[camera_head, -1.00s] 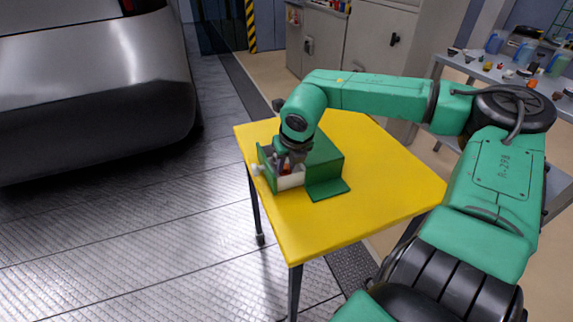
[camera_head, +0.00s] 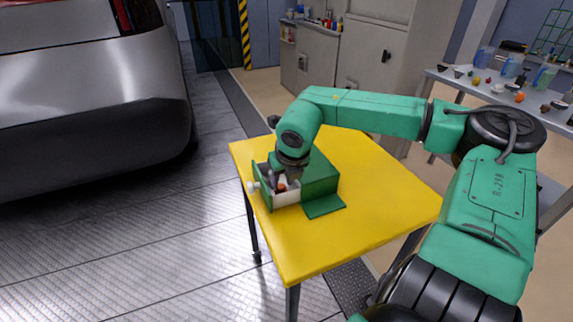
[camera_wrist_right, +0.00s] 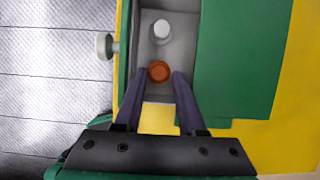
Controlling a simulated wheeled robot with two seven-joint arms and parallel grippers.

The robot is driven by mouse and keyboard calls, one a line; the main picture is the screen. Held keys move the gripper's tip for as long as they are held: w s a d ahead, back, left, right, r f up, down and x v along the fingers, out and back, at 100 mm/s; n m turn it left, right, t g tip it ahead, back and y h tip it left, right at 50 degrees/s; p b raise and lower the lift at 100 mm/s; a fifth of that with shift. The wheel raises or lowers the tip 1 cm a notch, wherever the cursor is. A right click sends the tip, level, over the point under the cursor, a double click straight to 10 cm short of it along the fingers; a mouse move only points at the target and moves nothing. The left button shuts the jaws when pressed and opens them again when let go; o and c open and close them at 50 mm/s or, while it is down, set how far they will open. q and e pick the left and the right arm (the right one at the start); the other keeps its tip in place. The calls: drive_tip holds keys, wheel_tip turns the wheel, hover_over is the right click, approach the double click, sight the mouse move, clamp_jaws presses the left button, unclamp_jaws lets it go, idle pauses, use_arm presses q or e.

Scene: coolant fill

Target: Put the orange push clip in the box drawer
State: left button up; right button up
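The small round orange push clip (camera_wrist_right: 159,71) is within the open box drawer (camera_wrist_right: 152,50); it also shows in the head view (camera_head: 282,187). My right gripper (camera_wrist_right: 160,72) points down into the drawer. Its two dark fingertips are on either side of the clip, with a narrow gap seen at the clip's edges. Whether the clip rests on the drawer floor is hard to tell. The green box (camera_head: 318,178) stands on the yellow table, its drawer pulled out towards the knob side. My left gripper is not in view.
A white round piece (camera_wrist_right: 161,30) is in the drawer beyond the clip. A pale knob (camera_wrist_right: 105,46) is on the drawer front. The yellow table (camera_head: 385,190) is clear around the box. A grey car (camera_head: 95,95) stands at left, and a cluttered bench (camera_head: 470,88) at back right.

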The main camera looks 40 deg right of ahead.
drive_tip(key=v, duration=1)
drive_tip(key=shift+a+r, duration=0.15)
drive_tip(key=shift+r, duration=0.2)
drive_tip(key=shift+s, duration=0.1)
